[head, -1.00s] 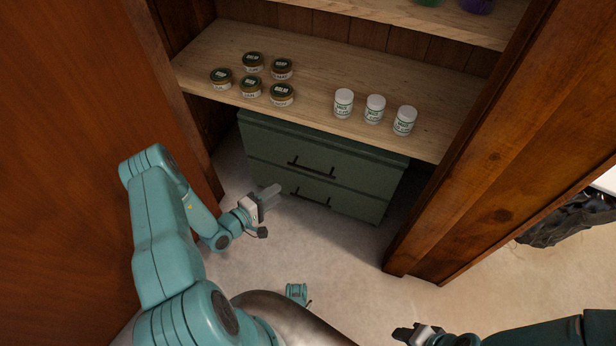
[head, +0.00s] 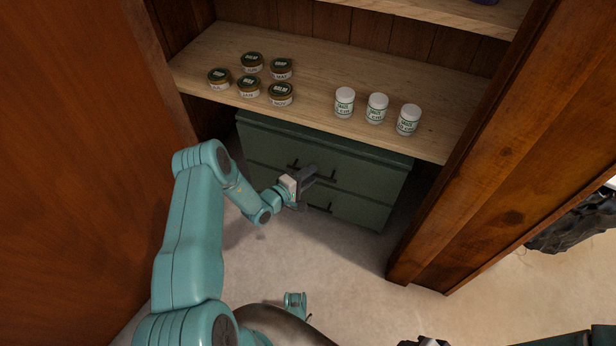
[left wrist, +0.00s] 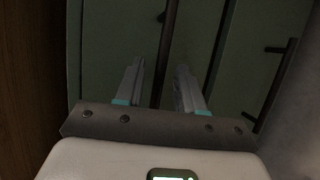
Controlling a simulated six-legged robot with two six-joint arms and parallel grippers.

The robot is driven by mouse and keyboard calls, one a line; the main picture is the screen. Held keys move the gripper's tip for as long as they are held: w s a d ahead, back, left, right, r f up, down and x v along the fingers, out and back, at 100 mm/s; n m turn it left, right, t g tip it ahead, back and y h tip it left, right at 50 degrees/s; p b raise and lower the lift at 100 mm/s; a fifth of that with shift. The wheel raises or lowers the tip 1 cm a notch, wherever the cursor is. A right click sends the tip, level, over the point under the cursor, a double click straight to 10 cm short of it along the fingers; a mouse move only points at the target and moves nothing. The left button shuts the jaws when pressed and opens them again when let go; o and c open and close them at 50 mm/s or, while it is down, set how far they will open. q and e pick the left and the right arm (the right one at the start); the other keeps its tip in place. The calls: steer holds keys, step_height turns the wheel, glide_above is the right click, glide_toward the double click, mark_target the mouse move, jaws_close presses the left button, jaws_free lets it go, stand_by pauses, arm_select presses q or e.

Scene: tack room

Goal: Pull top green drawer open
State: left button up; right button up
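The green cabinet has a top drawer (head: 264,152) and a lower drawer (head: 356,208), each with a dark bar handle. My left gripper (head: 309,177) is in front of the top drawer, close to its handle (head: 327,175), and covers part of it. In the left wrist view the two fingers of my left gripper (left wrist: 158,88) are apart. The top handle (left wrist: 168,45) runs lengthwise in the gap between them; contact cannot be told. The lower handle (left wrist: 270,85) is at the right. The top drawer looks shut. My right gripper (head: 424,342) is barely in view at the bottom edge.
A wooden shelf (head: 320,98) above the cabinet carries several dark-lidded jars (head: 249,86) and three white bottles (head: 377,108). A wooden post (head: 480,150) stands at the right and a brown panel (head: 80,150) at the left. The floor (head: 350,265) before the cabinet is clear.

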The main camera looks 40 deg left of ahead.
arm_select(q)
jaws_close()
steer(key=s+d+p, duration=0.2)
steer(key=s+p, duration=0.3)
steer(key=s, duration=0.6)
steer(key=s+d+p, duration=0.3)
steer(key=s+p, duration=0.1)
steer(key=s, duration=0.8)
steer(key=shift+d+p, duration=0.15)
steer(key=shift+p, duration=0.25)
jaws_free()
